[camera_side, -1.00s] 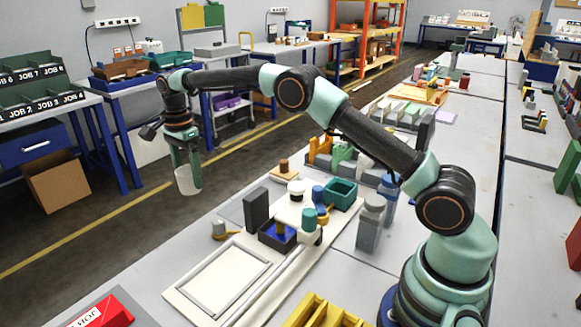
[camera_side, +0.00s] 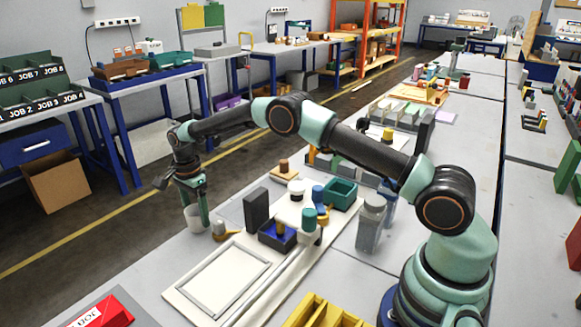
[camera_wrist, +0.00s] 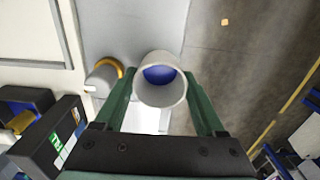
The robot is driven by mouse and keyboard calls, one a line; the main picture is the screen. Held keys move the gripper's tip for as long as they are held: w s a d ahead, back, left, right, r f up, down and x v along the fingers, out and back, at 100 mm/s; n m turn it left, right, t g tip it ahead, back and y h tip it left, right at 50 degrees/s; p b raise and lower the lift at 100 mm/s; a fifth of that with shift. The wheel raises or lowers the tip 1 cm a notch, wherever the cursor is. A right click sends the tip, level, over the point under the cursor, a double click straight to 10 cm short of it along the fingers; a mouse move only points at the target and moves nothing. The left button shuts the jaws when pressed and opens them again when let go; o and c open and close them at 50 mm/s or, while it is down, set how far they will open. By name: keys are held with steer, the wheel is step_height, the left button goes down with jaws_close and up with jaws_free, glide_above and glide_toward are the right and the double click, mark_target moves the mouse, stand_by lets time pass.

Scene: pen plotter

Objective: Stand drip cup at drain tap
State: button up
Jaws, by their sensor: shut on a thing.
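A white cup (camera_side: 194,218) hangs upright between the fingers of my gripper (camera_side: 199,205), which is shut on it. In the wrist view the cup (camera_wrist: 160,83) shows its open mouth and a blue inside, between the green fingers of my gripper (camera_wrist: 165,95). A grey and orange fitting, likely the drain tap (camera_side: 221,231), sits at the table's edge just right of the cup. The tap (camera_wrist: 103,76) is left of the cup in the wrist view, a small gap apart. I cannot tell whether the cup's base touches the table.
A dark upright block (camera_side: 256,211) and a dark tray with blue inside (camera_side: 276,236) stand right of the tap. A white framed plate (camera_side: 222,281) lies in front. The table's left edge drops to the floor (camera_wrist: 230,70) near the cup.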

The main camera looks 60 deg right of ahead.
steer(key=o, duration=1.3)
steer(key=shift+f, duration=0.1)
